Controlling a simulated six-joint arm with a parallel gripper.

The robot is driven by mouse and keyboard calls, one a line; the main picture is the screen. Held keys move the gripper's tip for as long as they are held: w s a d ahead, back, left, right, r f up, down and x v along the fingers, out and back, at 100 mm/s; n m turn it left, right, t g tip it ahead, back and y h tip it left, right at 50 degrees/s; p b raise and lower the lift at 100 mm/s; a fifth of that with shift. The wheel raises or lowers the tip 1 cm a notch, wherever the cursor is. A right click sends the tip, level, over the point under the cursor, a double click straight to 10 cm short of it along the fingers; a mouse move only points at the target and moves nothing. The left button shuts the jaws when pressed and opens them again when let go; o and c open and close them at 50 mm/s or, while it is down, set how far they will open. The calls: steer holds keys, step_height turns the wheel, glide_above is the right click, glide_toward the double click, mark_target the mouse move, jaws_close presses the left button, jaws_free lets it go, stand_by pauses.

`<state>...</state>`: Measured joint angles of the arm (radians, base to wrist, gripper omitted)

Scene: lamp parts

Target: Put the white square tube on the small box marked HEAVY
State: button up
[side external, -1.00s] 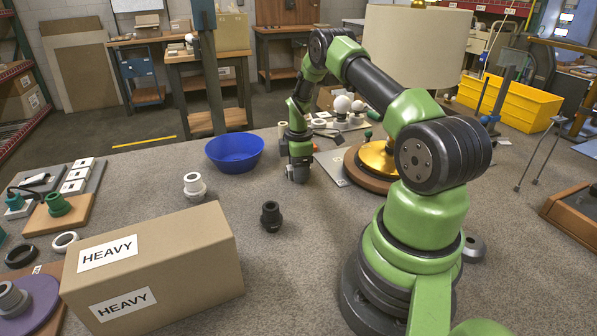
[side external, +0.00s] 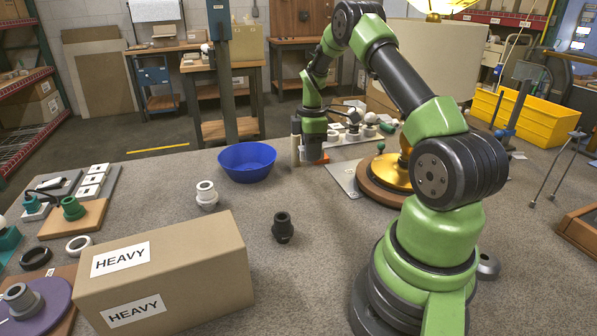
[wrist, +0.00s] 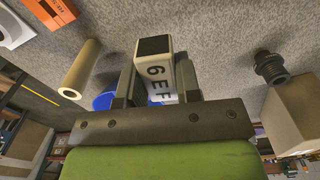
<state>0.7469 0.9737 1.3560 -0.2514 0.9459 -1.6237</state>
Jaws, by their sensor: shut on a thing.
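The white square tube (wrist: 154,60) is in my gripper (wrist: 157,75) in the wrist view. It has a dark open end and black characters on one side. The two fingers are shut on it, one on each side. In the side view my gripper (side external: 312,158) points down near the blue bowl, and the tube is too small and covered to make out clearly. The small box marked HEAVY (side external: 205,262) is a brown carton at the front left, with labels on its top and front. My gripper is well behind it and to its right.
A blue bowl (side external: 247,163) stands left of my gripper. A tan cylinder (wrist: 81,68) stands close beside it. A black fitting (side external: 283,227) and a white fitting (side external: 207,196) stand between gripper and box. A lamp with a brass base (side external: 391,172) is at the right.

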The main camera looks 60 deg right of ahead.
steer(key=shift+r, duration=0.65)
steer(key=shift+w+a+r, duration=0.15)
steer(key=shift+w+a, duration=0.05)
steer(key=w+a+r+n, duration=0.4)
steer(key=w+a+n, duration=0.25)
steer(key=a, duration=0.45)
step_height(320, 180, up, 10)
steer(key=n, duration=1.3)
glide_above(161, 247)
step_height(161, 247, down, 10)
steer(key=shift+f, duration=0.15)
